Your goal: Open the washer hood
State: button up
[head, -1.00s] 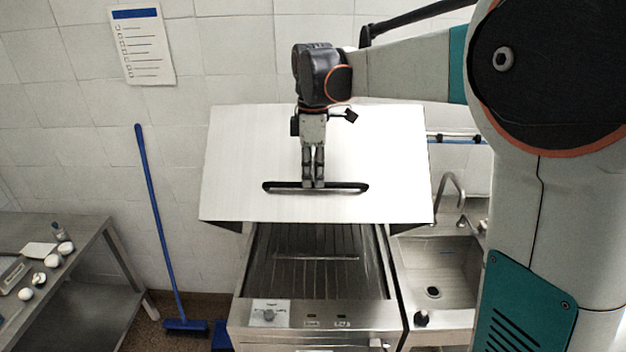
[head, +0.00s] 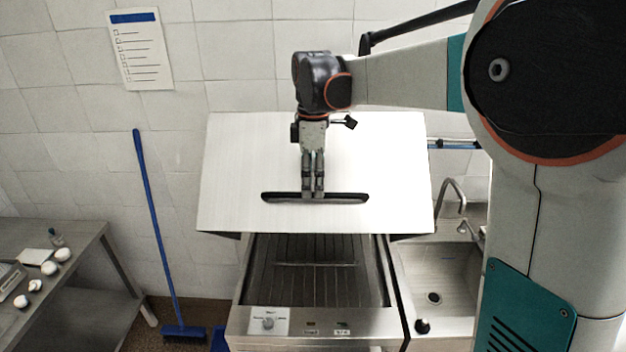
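The washer hood (head: 370,150) is a white panel, raised above the washer body with a clear gap below it. The washer (head: 375,322) is steel, with its dark ribbed interior showing under the hood. A long black handle (head: 345,198) runs along the hood's lower part. My gripper (head: 313,195) points down at the middle of the handle. Its two fingers are close together at the bar and appear closed on it; the fingertips are partly hidden against the black handle.
A steel sink (head: 440,275) with a tap (head: 452,195) stands right of the washer. A steel table (head: 75,260) with several white items is at the left. A blue broom (head: 155,230) leans on the tiled wall between table and washer.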

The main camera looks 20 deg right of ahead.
notch_tip(320, 180, up, 12)
jog(key=shift+w, duration=0.3)
dwell(0.4)
jog(key=shift+d, duration=0.1)
jog(key=s+f+m+t+b, duration=0.2)
jog(key=s+f+m+b, duration=0.2)
jog(key=s+f+b, duration=0.3)
jog(key=s+f+m+t+b, duration=0.3)
jog(key=s+f+m+b, duration=0.2)
jog(key=f, duration=1.3)
jog(key=s+f+m+t+b, duration=0.2)
jog(key=s+f+m+b, duration=0.3)
jog(key=s+f+b, duration=0.5)
notch_tip(320, 180, down, 3)
jog(key=s, duration=0.2)
jog(key=shift+s+d+f+t+b, duration=0.15)
jog(key=shift+s+d+t+b, duration=0.15)
jog(key=shift+t, duration=0.1)
